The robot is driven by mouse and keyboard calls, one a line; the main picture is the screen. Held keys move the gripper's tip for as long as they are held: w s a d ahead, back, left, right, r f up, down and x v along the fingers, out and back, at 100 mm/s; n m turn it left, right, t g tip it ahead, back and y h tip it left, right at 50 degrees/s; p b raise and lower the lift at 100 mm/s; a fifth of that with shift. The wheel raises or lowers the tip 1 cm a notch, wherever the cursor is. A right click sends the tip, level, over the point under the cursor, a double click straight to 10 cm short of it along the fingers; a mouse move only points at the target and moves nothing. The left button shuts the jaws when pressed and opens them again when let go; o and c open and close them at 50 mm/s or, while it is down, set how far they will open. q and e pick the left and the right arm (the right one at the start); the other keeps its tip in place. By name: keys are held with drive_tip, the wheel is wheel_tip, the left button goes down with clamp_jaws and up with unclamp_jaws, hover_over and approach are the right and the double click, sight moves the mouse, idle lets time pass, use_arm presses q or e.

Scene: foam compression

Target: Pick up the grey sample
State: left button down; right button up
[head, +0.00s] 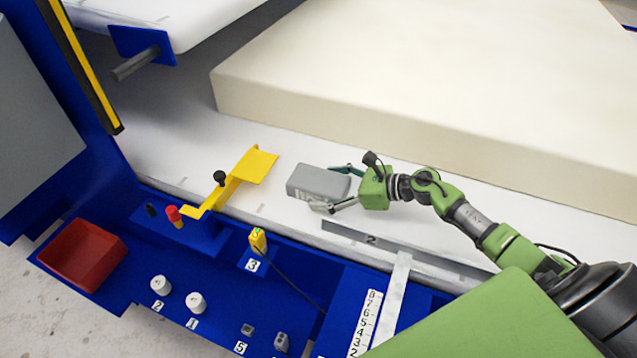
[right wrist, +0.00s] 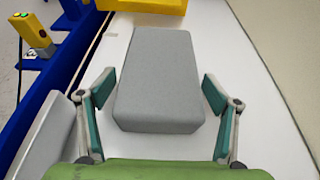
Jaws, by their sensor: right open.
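The grey sample (head: 317,183) is a block lying on the white table surface, left of my right gripper in the head view. My right gripper (head: 338,188) is open, with one finger on each side of the sample's near end. In the right wrist view the grey sample (right wrist: 160,80) lies lengthwise ahead, between and beyond the open fingers of the right gripper (right wrist: 158,92). A gap shows between each finger and the sample. My left gripper is not in view.
A large cream foam block (head: 420,85) lies behind. A yellow bracket (head: 255,167) stands left of the sample. A metal rail (head: 400,247) lies in front. The blue front panel holds a red tray (head: 82,256), white knobs (head: 196,302) and a yellow switch box (head: 258,240).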

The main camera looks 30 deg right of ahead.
sight(313, 179)
drive_tip(key=shift+w+a, duration=0.1)
drive_tip(key=c, duration=1.1)
drive_tip(key=shift+r, duration=0.4)
wheel_tip(313, 179, up, 3)
drive_tip(key=shift+a+f+b, duration=0.1)
drive_tip(key=shift+b, duration=0.2)
drive_tip(key=s+a+r+p, duration=0.5)
drive_tip(key=s+a+r, duration=0.3)
drive_tip(key=a, duration=0.3)
drive_tip(key=shift+s+r, duration=0.25)
drive_tip(key=shift+r, duration=0.45)
